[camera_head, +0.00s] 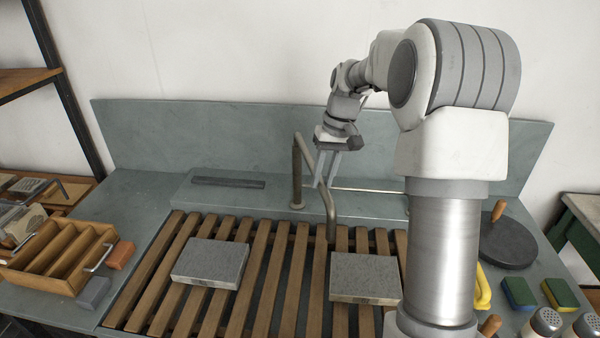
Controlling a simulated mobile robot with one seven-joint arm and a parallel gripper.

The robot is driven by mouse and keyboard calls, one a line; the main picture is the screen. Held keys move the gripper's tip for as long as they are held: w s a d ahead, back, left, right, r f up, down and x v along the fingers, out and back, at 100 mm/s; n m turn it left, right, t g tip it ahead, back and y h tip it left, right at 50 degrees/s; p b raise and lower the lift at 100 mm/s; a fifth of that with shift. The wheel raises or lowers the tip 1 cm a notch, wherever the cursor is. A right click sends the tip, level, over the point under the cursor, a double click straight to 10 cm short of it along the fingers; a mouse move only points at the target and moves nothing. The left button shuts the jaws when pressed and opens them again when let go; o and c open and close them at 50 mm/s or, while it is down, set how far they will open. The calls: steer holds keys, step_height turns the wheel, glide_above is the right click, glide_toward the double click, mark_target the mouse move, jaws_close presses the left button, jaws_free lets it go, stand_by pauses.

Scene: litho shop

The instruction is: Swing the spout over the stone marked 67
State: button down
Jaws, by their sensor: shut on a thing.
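The spout (331,217) is a bent brownish metal pipe. Its upright post (297,178) stands on the back ledge, and its arm slopes forward and right, then bends down. Its open end hangs over the slats just behind the back left corner of the right stone (366,278). The left stone (210,263) lies flat on the slats, left of the spout. Both are grey blocks; no number is readable on either. My gripper (324,182) reaches down from behind and is shut on the spout's sloping arm.
The slatted wooden rack (262,285) fills the sink's middle. A wooden divided box (62,255) and an orange block (120,255) sit at left. At right are a dark round disc with a wooden handle (508,250), sponges (519,293) and shakers (545,320). My arm hides part of the right side.

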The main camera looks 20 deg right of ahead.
steer(key=w+d+n+p, duration=0.1)
steer(key=d+n+p, duration=0.3)
steer(key=d, duration=0.5)
steer(key=shift+w+d+g, duration=0.2)
steer(key=shift+w+g, duration=0.05)
steer(key=shift+g, duration=0.15)
steer(key=c, duration=0.7)
jaws_free()
steer(key=d+r, duration=0.1)
steer(key=r, duration=0.4)
steer(key=d+r, duration=0.1)
steer(key=r, duration=0.5)
steer(key=w+d+r+p, duration=0.1)
steer(key=r, duration=0.5)
steer(key=shift+r, duration=0.1)
